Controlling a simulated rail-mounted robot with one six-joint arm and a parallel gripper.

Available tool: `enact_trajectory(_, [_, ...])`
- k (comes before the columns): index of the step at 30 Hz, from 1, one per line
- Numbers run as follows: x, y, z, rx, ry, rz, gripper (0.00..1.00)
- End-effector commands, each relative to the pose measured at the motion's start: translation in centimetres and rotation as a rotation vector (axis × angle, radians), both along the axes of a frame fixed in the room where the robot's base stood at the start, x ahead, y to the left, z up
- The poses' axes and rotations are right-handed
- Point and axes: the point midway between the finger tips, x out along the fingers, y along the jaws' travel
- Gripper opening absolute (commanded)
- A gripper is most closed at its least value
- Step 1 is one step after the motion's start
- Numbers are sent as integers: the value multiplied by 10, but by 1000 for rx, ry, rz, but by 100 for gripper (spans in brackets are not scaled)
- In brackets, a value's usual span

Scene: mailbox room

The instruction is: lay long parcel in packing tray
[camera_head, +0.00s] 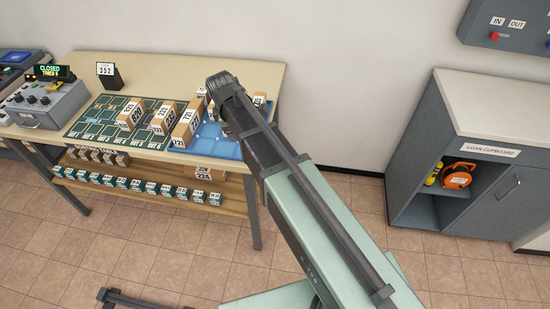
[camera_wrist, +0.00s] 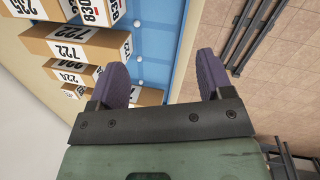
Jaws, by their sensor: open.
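A blue tray (camera_head: 217,150) sits at the right end of the table's work area, partly hidden by my arm. It also shows as a blue strip with white dots in the wrist view (camera_wrist: 155,25). Several brown cardboard parcels with number labels stand on or beside it, including a long upright one (camera_head: 186,127). In the wrist view a long parcel labelled 722 (camera_wrist: 75,42) lies left of my fingers; I cannot tell which parcel is the task's. My gripper (camera_wrist: 161,70) is open and empty, its purple fingers spread near the tray's edge.
A green sorting board (camera_head: 95,118) with more parcels lies left of the tray. A shelf (camera_head: 150,200) below holds several small boxes. A control box (camera_head: 45,103) stands at the table's left. The loan cupboard (camera_head: 485,140) stands right, with tiled floor (camera_head: 345,205) between.

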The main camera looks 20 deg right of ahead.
Motion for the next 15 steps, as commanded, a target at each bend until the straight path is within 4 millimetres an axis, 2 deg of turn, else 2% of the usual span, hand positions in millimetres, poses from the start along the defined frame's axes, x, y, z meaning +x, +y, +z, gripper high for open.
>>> enact_trajectory(1, [-56,-32,-1,57,5,-267,73])
enact_trajectory(3, [-108,-61,-2,125,17,-647,73])
enact_trajectory(6, [-162,-84,-3,182,36,-1060,73])
enact_trajectory(9, [-188,-93,-3,205,46,-1287,73])
enact_trajectory(12, [-192,-95,-3,209,50,-1358,73])
enact_trajectory(15, [-190,-95,-3,209,49,-1357,73])
